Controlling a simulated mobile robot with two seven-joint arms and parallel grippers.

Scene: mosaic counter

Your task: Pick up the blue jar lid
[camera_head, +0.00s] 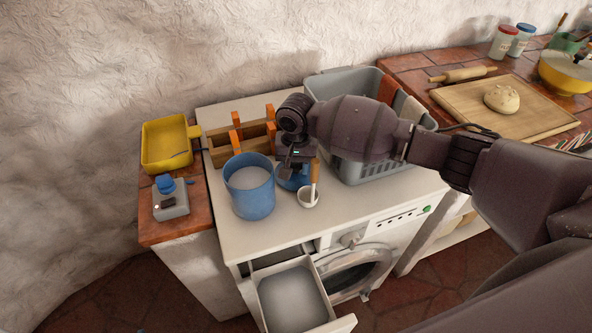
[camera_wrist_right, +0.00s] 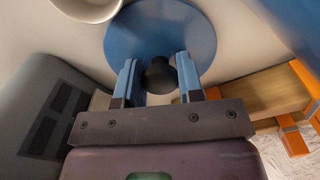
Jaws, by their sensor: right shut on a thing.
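The blue jar lid (camera_wrist_right: 160,30) is a flat round disc with a dark knob (camera_wrist_right: 158,76). My right gripper (camera_wrist_right: 158,80) is shut on this knob, one finger on each side. In the head view my right gripper (camera_head: 297,160) points down just right of the blue jar and covers much of the lid (camera_head: 287,182). Whether the lid touches the counter is hard to tell. The blue jar (camera_head: 251,196) stands open with pale powder inside. My left gripper is not in view.
A white scoop (camera_head: 308,199) with a wooden handle is close on the right. A grey basket (camera_head: 378,172) stands behind it, and a wooden rack (camera_head: 222,156) with orange parts behind the jar. The washer's drawer (camera_head: 262,303) is pulled out below. A yellow tray (camera_head: 163,146) lies left.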

